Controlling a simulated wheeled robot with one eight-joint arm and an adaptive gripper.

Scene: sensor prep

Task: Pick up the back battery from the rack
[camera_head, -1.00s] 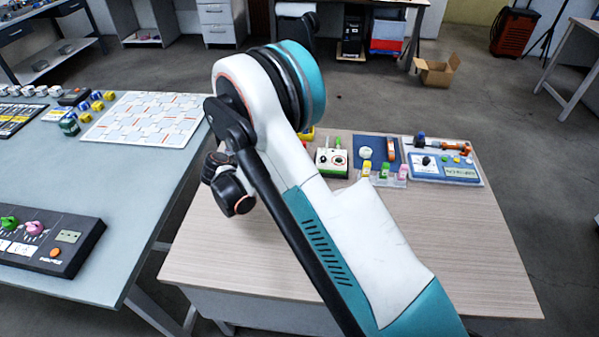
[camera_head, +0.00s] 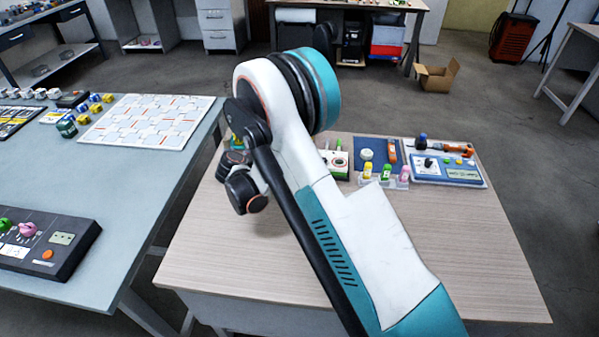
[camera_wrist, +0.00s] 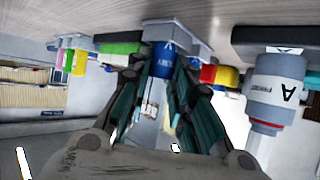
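A blue battery-like cylinder (camera_wrist: 162,60) with a pale lettered collar shows at the top middle of the wrist view. It lies between the dark teal fingers of my gripper (camera_wrist: 164,78), which stand apart; contact with it cannot be made out. I cannot tell for sure which is the back battery. In the head view my arm covers most of that spot, and my gripper's fingers cannot be made out. The rack is not clearly visible.
Red and yellow parts (camera_wrist: 220,76) are close to the right finger, and a green part (camera_wrist: 118,48) is close to the left. The wooden table (camera_head: 440,250) has clear front space. A blue panel (camera_head: 447,168) and small coloured bottles (camera_head: 386,172) stand at its back right.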

